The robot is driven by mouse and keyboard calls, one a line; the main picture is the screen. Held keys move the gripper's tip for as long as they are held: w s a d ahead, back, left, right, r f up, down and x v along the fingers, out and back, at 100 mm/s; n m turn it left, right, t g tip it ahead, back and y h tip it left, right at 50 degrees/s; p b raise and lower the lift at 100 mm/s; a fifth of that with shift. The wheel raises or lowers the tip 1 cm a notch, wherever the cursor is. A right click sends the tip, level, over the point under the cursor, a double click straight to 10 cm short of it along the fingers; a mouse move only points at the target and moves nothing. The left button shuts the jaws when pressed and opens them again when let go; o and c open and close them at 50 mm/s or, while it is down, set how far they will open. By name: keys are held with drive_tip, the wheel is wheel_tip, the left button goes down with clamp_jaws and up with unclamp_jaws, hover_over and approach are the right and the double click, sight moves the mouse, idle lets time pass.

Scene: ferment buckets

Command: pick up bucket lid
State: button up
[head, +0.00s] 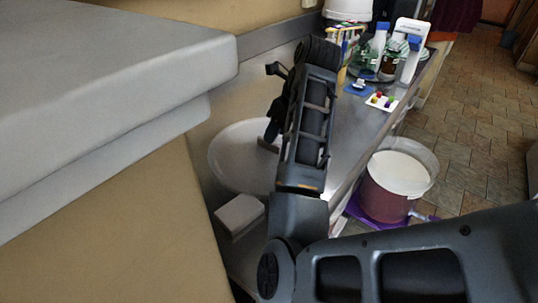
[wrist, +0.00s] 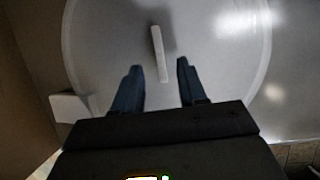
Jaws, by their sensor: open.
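The bucket lid (head: 228,161) is a large, round, pale disc lying on the steel counter, partly behind my arm in the head view. In the wrist view the lid (wrist: 100,55) fills most of the picture, and its raised bar handle (wrist: 160,54) stands near the middle. My gripper (wrist: 158,68) is open above the lid. Its two fingers point toward the handle, one on each side of the handle's near end, with gaps between. I cannot tell how high the fingertips are above the lid. In the head view the fingers are mostly hidden by the arm.
A white block (head: 239,214) sits beside the lid's near edge. A bucket with pale contents (head: 386,201) stands on a purple base at the right, below the counter. Bottles (head: 376,45) and small coloured items (head: 381,101) stand farther along the counter. A grey ledge (head: 110,90) rises at left.

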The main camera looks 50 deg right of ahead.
sight(269, 147)
drive_tip(key=x, duration=0.4)
drive_tip(key=shift+w, duration=0.15)
clamp_jaws()
drive_tip(key=shift+r, duration=0.1)
